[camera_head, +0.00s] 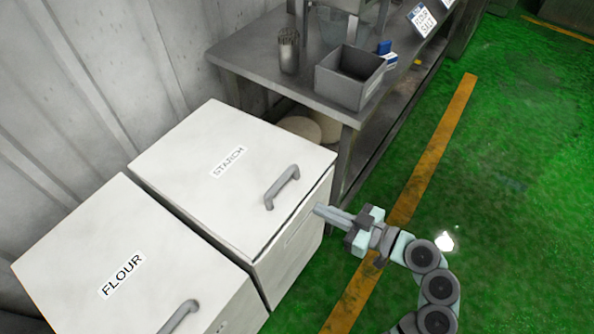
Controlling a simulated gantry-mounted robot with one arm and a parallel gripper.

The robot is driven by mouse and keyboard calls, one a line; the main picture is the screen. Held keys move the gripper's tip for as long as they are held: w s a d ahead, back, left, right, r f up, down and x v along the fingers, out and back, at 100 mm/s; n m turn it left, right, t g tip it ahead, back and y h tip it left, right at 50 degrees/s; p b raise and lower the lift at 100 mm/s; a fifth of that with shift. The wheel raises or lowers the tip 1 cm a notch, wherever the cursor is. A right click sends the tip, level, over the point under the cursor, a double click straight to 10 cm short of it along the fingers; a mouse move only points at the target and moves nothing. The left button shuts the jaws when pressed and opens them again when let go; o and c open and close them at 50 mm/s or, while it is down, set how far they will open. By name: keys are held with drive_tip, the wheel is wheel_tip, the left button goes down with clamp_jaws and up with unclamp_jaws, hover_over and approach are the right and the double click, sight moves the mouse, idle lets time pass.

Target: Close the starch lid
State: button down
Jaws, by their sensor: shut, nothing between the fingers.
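The starch bin's white lid (219,182) carries a STARCH label and a grey handle (282,187) near its front right edge. The lid lies flat over the bin, with a thin dark line along its front edge; I cannot tell whether it sits fully down. My gripper (318,209) is shut and empty. Its tips point left, just right of the lid's front edge and below the handle. I cannot tell whether they touch the bin.
A white flour bin (130,268) with its own lid and handle stands beside the starch bin at lower left. A metal table (262,77) behind holds a grey box (349,79) and a metal canister (289,52). Green floor (500,200) is open at right.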

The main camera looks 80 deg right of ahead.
drive_tip(key=w+d+r+g+p, duration=0.2)
drive_tip(key=r+p, duration=0.4)
drive_tip(key=p, duration=0.1)
drive_tip(key=w+d+r+g+p, duration=0.2)
drive_tip(key=r+p, duration=0.4)
drive_tip(key=p, duration=0.1)
drive_tip(key=y+b, duration=0.1)
hover_over(281, 179)
wheel_tip(281, 179, down, 6)
drive_tip(key=shift+d+f, duration=0.1)
drive_tip(key=f, duration=0.1)
drive_tip(key=s+f, duration=0.1)
drive_tip(key=f, duration=0.1)
drive_tip(key=shift+s+a+f, duration=0.1)
drive_tip(key=shift+s+a, duration=0.15)
drive_tip(key=shift+s, duration=0.05)
drive_tip(key=shift+f, duration=0.2)
drive_tip(key=shift+f+b, duration=0.1)
drive_tip(key=shift+b, duration=0.2)
